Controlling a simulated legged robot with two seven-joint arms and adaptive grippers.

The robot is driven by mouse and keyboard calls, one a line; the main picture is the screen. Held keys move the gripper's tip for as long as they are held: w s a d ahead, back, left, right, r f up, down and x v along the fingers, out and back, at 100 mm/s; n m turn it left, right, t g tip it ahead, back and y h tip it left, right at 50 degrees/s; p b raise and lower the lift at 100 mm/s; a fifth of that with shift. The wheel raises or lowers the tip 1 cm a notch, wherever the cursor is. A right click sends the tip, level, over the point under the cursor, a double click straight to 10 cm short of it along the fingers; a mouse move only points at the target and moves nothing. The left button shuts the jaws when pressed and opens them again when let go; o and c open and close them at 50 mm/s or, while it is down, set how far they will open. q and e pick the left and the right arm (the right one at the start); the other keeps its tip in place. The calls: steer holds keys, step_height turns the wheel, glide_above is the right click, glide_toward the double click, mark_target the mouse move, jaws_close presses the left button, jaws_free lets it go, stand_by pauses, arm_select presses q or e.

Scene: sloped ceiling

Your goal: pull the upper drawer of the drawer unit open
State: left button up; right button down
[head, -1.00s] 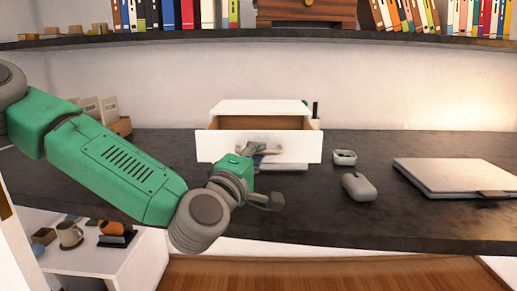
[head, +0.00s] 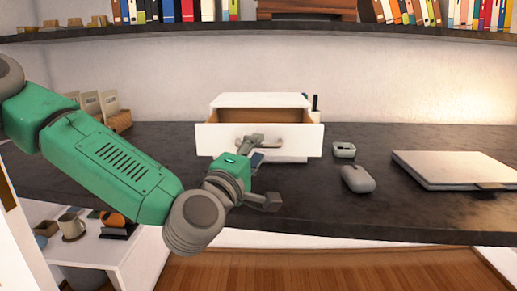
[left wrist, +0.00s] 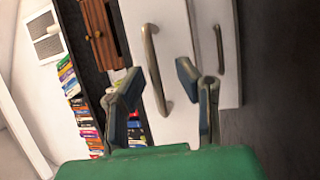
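The white drawer unit (head: 260,101) stands on the dark desk. Its upper drawer (head: 217,141) is pulled out, with its inside showing. The upper drawer's curved metal handle (head: 273,143) is on its front; it also shows in the left wrist view (left wrist: 153,65), where a second handle (left wrist: 220,48) is on the drawer below. My left gripper (head: 267,173) is in front of the drawer front. In the left wrist view its two fingers (left wrist: 165,88) are apart, with the upper handle beyond and between them; I see no grip on it. My right gripper is not in view.
A small grey case (head: 344,150), a grey mouse (head: 358,179) and a closed laptop (head: 455,169) lie on the desk to the right. A shelf (head: 300,31) with books runs above.

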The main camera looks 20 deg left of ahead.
arm_select(q)
steer(key=s+f, duration=0.1)
steer(key=s, duration=0.5)
steer(key=shift+a, duration=0.4)
steer(key=shift+f, duration=0.1)
steer(key=shift+s, duration=0.1)
